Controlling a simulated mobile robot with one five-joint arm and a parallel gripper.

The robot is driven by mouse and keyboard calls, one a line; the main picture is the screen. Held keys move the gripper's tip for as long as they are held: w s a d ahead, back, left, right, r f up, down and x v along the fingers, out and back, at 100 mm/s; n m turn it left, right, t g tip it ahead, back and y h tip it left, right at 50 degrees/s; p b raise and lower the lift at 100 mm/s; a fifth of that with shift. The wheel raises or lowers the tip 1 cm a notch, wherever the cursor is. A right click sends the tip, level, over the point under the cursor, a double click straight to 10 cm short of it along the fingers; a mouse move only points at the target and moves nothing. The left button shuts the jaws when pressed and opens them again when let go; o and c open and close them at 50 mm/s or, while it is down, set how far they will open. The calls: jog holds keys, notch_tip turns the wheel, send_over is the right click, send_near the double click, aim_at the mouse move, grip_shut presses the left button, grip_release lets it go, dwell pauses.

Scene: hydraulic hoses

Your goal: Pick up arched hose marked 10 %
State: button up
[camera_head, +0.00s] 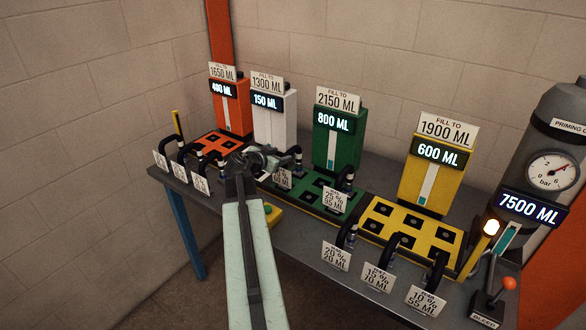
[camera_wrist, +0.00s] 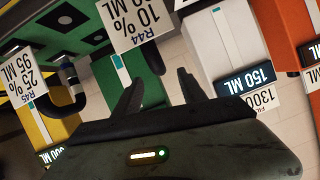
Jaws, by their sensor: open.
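Two hose tags read 10 %. In the wrist view, one white tag, R44, 10 % (camera_wrist: 138,22), hangs upside down above my gripper (camera_wrist: 160,88). The other tag, 10 % 95 ML (camera_head: 425,300), hangs on a black arched hose (camera_head: 437,265) at the front right of the yellow pad.
A hose tagged 25 % 95 ML (camera_head: 333,200) stands close to the right. Green (camera_head: 340,150), white (camera_head: 275,125), orange (camera_head: 231,112) and yellow (camera_head: 430,185) dispensers stand behind. A lever with an orange knob (camera_head: 509,283) is at the right front.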

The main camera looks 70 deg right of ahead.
aim_at(287, 154)
jog(key=shift+s+d+r, duration=0.1)
jog(key=shift+s+d, duration=0.1)
jog(key=b+x, duration=0.1)
jog(key=x, duration=0.1)
jog(key=shift+d+f, duration=0.25)
jog(key=shift+f, duration=0.05)
jog(key=b+x, duration=0.2)
jog(key=x, duration=0.3)
jog(key=shift+d, duration=0.1)
grip_shut()
dwell(1.0)
